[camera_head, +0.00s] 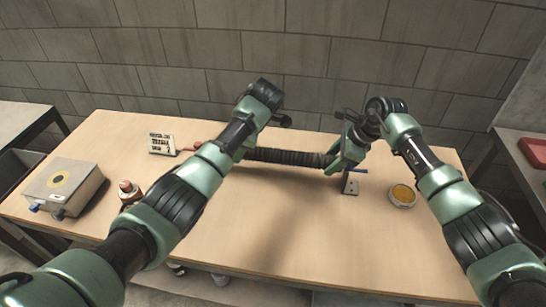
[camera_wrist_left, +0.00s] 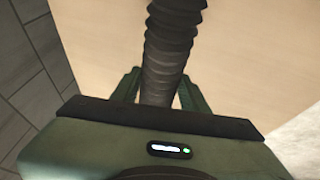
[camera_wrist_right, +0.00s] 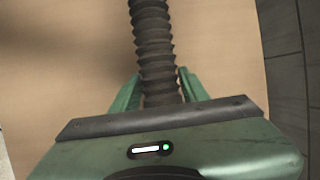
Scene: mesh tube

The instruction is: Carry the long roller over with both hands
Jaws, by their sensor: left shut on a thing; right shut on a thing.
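The long roller, a dark ribbed tube (camera_head: 290,157), lies level between my two grippers across the middle of the table. My right gripper (camera_head: 338,162) is shut on its right end. My left gripper, mostly hidden behind my left arm in the head view, is shut on its left end. In the left wrist view, the ribbed tube (camera_wrist_left: 168,45) runs up from between the fingers (camera_wrist_left: 157,90). In the right wrist view, the tube (camera_wrist_right: 153,40) likewise runs up from between the fingers (camera_wrist_right: 153,88). I cannot tell its exact height above the wood.
The wooden table (camera_head: 290,230) is clear in front. A small grey stand (camera_head: 350,186) with a blue bar is below my right gripper, and a yellow-topped round dish (camera_head: 402,195) is right of it.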

